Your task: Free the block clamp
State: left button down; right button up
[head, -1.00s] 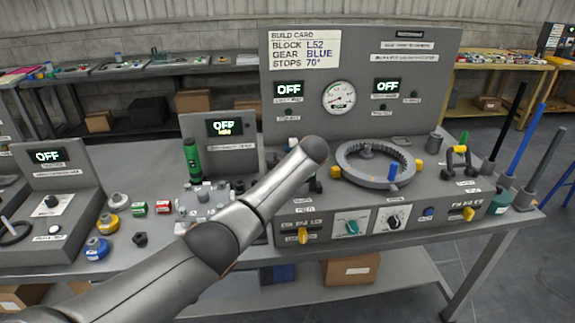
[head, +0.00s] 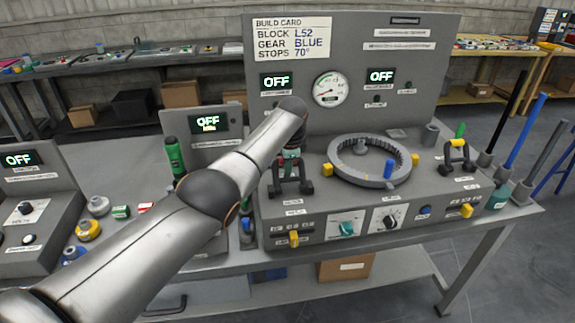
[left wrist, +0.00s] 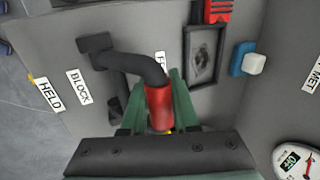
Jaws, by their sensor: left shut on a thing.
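The block clamp (head: 290,186) is a black toggle clamp at the left end of the main console's top. In the left wrist view its lever (left wrist: 135,62) is a bent black bar with a red grip (left wrist: 160,106). My left gripper (head: 290,154) reaches down over the clamp. The left wrist view shows its green fingers (left wrist: 161,112) on both sides of the red grip, shut on it. A "BLOCK" label (left wrist: 78,87) and a "HELD" label (left wrist: 47,94) lie beside the lever. My forearm hides part of the clamp's surroundings in the head view. My right gripper is out of view.
A grey ring (head: 370,160) with a blue peg stands right of the clamp. Another black clamp (head: 457,155) is at the console's right end. The back panel (head: 425,75) rises behind with a gauge and OFF displays. A green cylinder (head: 174,156) stands to the left.

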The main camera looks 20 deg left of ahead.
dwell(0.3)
pick_arm(q)
jog(key=c, duration=0.7)
grip_release()
jog(key=shift+r+p, duration=0.35)
jog(key=shift+r, duration=0.15)
jog(key=v, duration=1.1)
jog(key=shift+s+r, duration=0.2)
jog(key=shift+s, duration=0.05)
jog(key=shift+f, duration=0.1)
